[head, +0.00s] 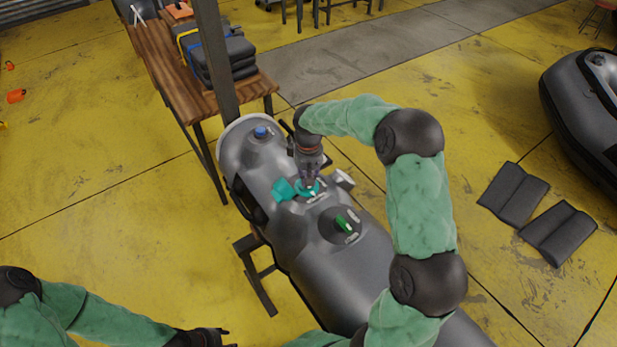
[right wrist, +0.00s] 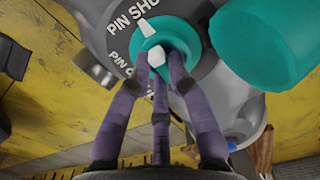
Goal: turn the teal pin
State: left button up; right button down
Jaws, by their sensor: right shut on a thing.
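The teal pin (head: 312,193) sits in a dark round valve on the grey boat tube (head: 345,275). My right gripper (head: 309,183) reaches down from above and is shut on the pin. In the right wrist view the purple fingers close around the teal pin (right wrist: 181,36), which has a white centre. A white mark on its rim points up toward the "PIN SHU..." lettering; a second "PIN" label is partly hidden. A teal cap (head: 284,190) is beside the valve and looms large in the right wrist view (right wrist: 262,42). My left gripper (head: 212,338) is low at the bottom edge, away from the boat.
A green pin (head: 344,223) in another valve is nearer me, and a blue one (head: 260,132) is farther off. A dark post (head: 215,55) and a wooden table (head: 160,60) stand behind. Dark pads (head: 515,194) lie on the yellow floor at right, near another boat (head: 590,115).

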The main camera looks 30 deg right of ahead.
jog(key=shift+r, duration=0.1)
jog(key=c, duration=1.1)
grip_release()
jog(key=shift+c, duration=0.2)
notch_tip(320, 180, up, 12)
